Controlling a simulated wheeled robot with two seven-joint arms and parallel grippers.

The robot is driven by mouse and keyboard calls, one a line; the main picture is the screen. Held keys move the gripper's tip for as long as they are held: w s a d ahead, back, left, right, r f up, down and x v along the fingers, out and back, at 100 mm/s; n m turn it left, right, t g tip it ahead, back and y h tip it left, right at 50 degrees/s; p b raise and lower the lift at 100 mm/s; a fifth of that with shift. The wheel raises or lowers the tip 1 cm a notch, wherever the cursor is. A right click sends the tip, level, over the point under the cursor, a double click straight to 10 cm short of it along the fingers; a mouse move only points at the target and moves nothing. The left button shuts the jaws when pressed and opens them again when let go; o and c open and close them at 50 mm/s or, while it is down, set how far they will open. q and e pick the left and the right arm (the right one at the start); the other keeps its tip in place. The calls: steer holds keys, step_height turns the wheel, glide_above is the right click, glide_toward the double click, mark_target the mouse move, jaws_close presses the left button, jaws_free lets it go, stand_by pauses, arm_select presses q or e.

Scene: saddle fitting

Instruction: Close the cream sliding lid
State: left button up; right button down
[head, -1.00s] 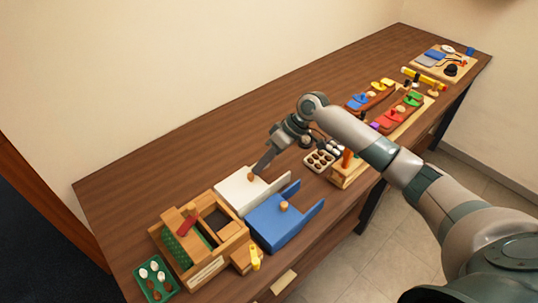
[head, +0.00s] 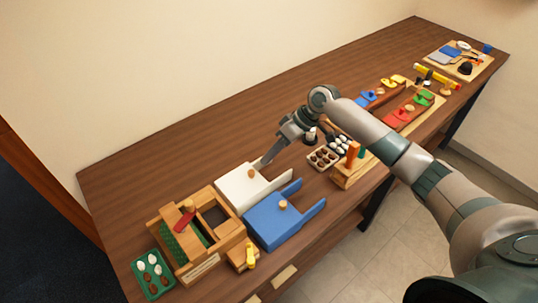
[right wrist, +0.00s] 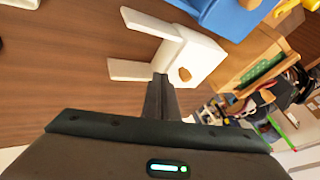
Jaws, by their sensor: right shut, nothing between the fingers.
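The cream sliding lid (head: 234,187) is a flat pale panel with a round wooden knob (head: 252,173). It lies at the upper right side of a wooden box (head: 226,253), whose dark and green-lined compartments show open. In the right wrist view the cream lid (right wrist: 205,58) has two arms pointing left, with its knob (right wrist: 184,74) near the middle. My right gripper (head: 265,161) is shut and empty, its tips just beyond the knob, on the side away from the box. The fingers (right wrist: 160,82) overlap the lid's edge in the right wrist view; contact cannot be told.
A blue lid (head: 272,222) with its own knob lies beside the cream one, toward the front edge. A green tray (head: 143,269) stands left of the box. A tray of brown and white pieces (head: 322,157) is right of my gripper. The table behind the box is clear.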

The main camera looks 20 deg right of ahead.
steer(key=w+b+v, duration=0.1)
steer(key=b+v, duration=0.2)
steer(key=v, duration=0.7)
steer(key=shift+s+d+b, duration=0.35)
steer(key=shift+r, duration=0.1)
